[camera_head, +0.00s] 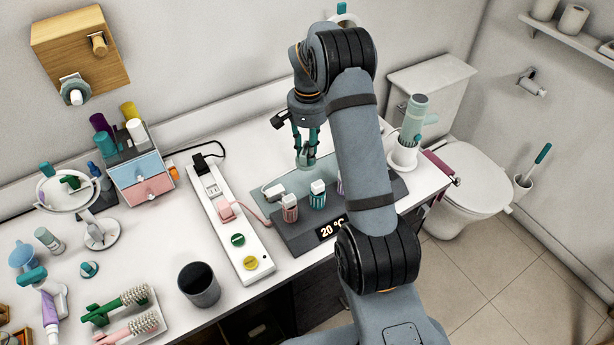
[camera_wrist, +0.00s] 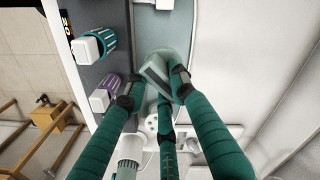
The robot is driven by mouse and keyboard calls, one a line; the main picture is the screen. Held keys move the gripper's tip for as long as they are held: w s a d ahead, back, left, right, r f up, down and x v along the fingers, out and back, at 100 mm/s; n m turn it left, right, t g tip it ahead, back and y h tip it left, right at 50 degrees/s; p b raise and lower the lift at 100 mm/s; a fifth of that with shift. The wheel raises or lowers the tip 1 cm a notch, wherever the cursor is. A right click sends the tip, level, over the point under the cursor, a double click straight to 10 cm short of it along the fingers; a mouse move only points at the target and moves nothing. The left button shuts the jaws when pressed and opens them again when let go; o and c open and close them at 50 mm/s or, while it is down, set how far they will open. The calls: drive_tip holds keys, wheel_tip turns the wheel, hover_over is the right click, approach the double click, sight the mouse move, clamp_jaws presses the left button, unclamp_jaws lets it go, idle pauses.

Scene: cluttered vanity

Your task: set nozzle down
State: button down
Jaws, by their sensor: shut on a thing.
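The nozzle (camera_wrist: 163,66) is a pale grey-green piece with a dark slot, held between my teal fingertips in the wrist view. My gripper (camera_head: 305,152) points down over the back of the dark station, shut on the nozzle (camera_head: 306,161). The nozzle is just above or touching the pale grey-green strip (camera_head: 268,165) behind the station; I cannot tell which. The wrist view shows the fingertips (camera_wrist: 155,85) on both sides of it. My upper arm hides part of the station in the head view.
The dark station (camera_head: 290,240) with a "20 °C" display carries several striped, white-topped pieces (camera_head: 318,195). A white power strip (camera_head: 230,220) lies left. A pale green dryer-like cylinder (camera_head: 414,118) stands in a white holder (camera_head: 402,158) at right. A dark cup (camera_head: 199,285) stands front left.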

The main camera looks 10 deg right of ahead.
sight(305, 150)
drive_tip(key=f, duration=0.2)
drive_tip(key=a+f+p, duration=0.1)
drive_tip(key=f, duration=0.1)
drive_tip(key=shift+s+a, duration=0.1)
drive_tip(key=shift+s, duration=0.05)
wheel_tip(305, 150, down, 4)
drive_tip(key=shift+r+p, duration=0.1)
drive_tip(key=shift+p, duration=0.4)
drive_tip(key=shift+f, duration=0.2)
drive_tip(key=shift+f+b, duration=0.2)
drive_tip(key=shift+b, duration=0.15)
drive_tip(key=c, duration=1.4)
unclamp_jaws()
drive_tip(key=shift+r, duration=0.1)
drive_tip(key=shift+c, duration=0.2)
wheel_tip(305, 150, up, 12)
drive_tip(key=shift+r+b, duration=0.2)
drive_tip(key=shift+b, duration=0.5)
